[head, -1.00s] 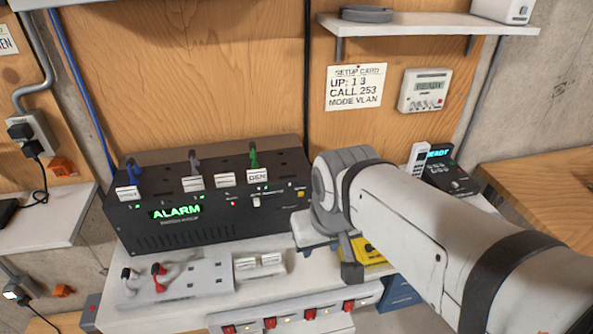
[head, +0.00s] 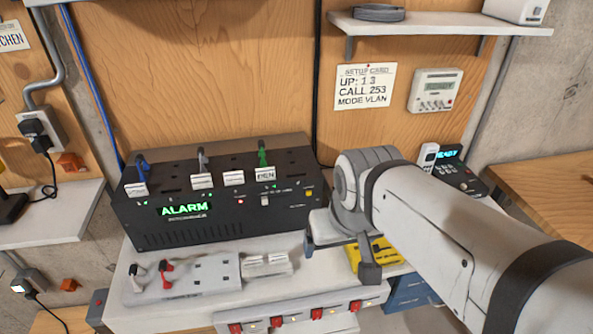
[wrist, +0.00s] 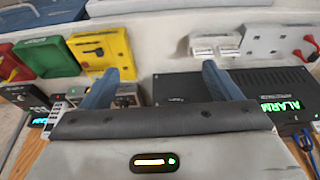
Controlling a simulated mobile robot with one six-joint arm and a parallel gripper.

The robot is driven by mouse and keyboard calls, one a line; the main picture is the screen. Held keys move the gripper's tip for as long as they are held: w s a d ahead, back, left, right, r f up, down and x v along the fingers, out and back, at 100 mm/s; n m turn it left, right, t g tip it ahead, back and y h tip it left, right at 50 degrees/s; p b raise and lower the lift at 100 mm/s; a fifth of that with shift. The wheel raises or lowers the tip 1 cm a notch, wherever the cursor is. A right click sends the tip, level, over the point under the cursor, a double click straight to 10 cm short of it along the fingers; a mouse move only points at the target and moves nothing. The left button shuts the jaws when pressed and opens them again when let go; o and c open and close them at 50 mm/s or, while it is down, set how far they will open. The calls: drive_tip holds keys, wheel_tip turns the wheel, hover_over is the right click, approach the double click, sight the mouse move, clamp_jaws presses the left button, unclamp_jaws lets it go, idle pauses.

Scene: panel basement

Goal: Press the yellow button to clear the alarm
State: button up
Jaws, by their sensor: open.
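The yellow button (head: 309,192) is small and sits at the right end of the front of a black alarm box (head: 160,235). The box's green display (head: 185,210) reads ALARM, and a small red light glows near its middle. My gripper (wrist: 159,68) is open, with its two blue fingers apart and nothing held between them. In the head view it is just right of the box, near the button but apart from it. The wrist view shows the box (wrist: 180,88) upside down; the button cannot be made out there.
A yellow unit (head: 372,250) lies below my wrist. A handset (head: 428,157) stands at right. A setup card (head: 365,86) hangs behind.

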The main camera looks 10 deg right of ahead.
clamp_jaws()
idle(0.8)
idle(0.7)
